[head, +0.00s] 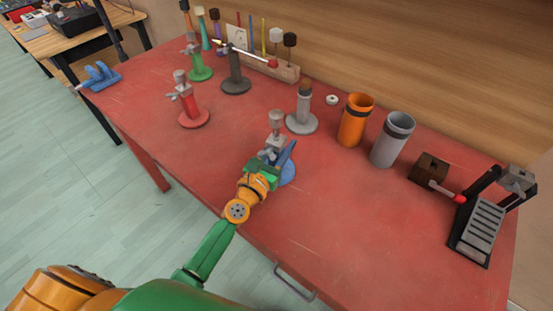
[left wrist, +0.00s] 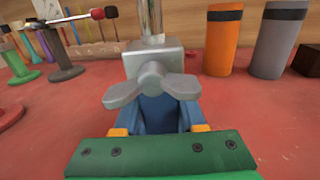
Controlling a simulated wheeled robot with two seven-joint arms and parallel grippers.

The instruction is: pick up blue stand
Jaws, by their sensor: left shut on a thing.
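The blue stand stands on the red table (head: 340,225) near the front middle. Its round blue base (head: 289,174) shows beside my gripper, and its grey clamp with a wing nut rises above. In the left wrist view the grey clamp (left wrist: 150,75) is close ahead, with blue (left wrist: 158,115) below it between the yellow fingertips. My left gripper (head: 272,159) is shut on the blue stand and hides much of its post. I cannot tell whether the base touches the table. My right gripper is not in view.
A grey stand (head: 302,122) is just behind. An orange cup (head: 355,120) and a grey cup (head: 392,140) stand to the right. A red stand (head: 192,108), green stand (head: 200,70) and dark stand (head: 236,82) are at the left. The front right tabletop is clear.

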